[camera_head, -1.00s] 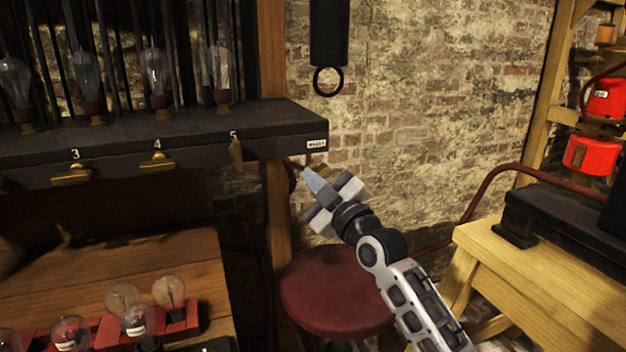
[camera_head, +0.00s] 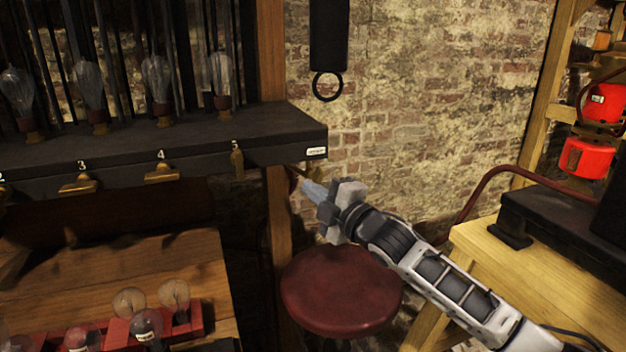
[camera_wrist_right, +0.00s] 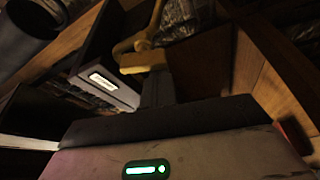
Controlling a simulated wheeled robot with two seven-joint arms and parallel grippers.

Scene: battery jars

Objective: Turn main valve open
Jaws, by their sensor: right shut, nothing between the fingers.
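A brass lever handle (camera_wrist_right: 142,58), which looks like the main valve, shows in the right wrist view beside a labelled black box end (camera_wrist_right: 104,80). In the head view that label (camera_head: 316,152) is on the right end of the long black manifold (camera_head: 270,130); the valve is mostly hidden there behind my fingertips. My right gripper (camera_head: 308,187) is shut and empty, just below that end, its tips pointing up-left. In the wrist view its fingers (camera_wrist_right: 157,90) end close to the brass handle; I cannot tell whether they touch. My left gripper is not in view.
Glass bulbs stand on the manifold. A red stool (camera_head: 341,291) is below my right gripper. A wooden bench (camera_head: 480,250) stands right.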

